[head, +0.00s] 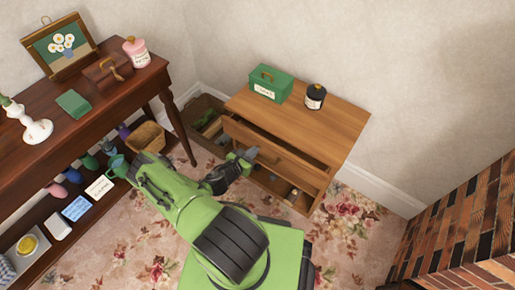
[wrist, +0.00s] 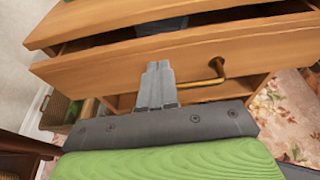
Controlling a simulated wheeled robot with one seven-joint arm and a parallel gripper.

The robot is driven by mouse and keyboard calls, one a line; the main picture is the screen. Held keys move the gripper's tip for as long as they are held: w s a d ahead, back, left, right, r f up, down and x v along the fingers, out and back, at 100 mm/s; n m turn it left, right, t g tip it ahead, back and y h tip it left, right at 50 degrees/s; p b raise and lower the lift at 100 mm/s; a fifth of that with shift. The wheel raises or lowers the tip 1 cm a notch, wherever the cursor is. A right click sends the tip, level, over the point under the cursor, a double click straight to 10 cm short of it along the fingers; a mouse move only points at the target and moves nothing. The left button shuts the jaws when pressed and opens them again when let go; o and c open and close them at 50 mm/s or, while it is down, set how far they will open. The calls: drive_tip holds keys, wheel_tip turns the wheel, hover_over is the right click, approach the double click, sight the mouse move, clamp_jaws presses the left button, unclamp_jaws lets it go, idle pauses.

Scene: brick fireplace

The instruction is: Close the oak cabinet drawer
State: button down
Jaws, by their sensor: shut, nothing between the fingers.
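The oak cabinet (head: 338,120) stands against the back wall, right of centre in the head view. Its top drawer (head: 290,151) is partly pulled out, with a dark gap behind its front panel. In the wrist view the drawer front (wrist: 110,73) spans the picture, with a brass handle (wrist: 216,72) right of my fingers. My gripper (head: 250,154) is shut and empty, its fingertips (wrist: 157,66) in front of the drawer panel, left of the handle. I cannot tell whether they touch the panel. Something dark blue shows inside the drawer.
A green box (head: 270,85) and a dark jar (head: 315,97) stand on the cabinet top. An open shelf lies below the drawer. A dark wooden table (head: 88,108) with several items is on the left. A brick fireplace (head: 465,225) is at right.

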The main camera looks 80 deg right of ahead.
sight(264, 139)
drive_tip(key=shift+s+d, duration=0.3)
drive_tip(key=shift+d, duration=0.45)
drive_tip(key=shift+s+d, duration=0.3)
drive_tip(key=shift+d, duration=0.4)
drive_tip(key=d, duration=0.1)
drive_tip(key=s+d+b, duration=0.1)
drive_tip(key=d, duration=0.1)
drive_tip(key=shift+s+d+b, duration=0.25)
drive_tip(key=shift+b, duration=0.1)
drive_tip(key=shift+s+d, duration=0.1)
drive_tip(key=shift+d, duration=0.15)
drive_tip(key=shift+r, duration=0.2)
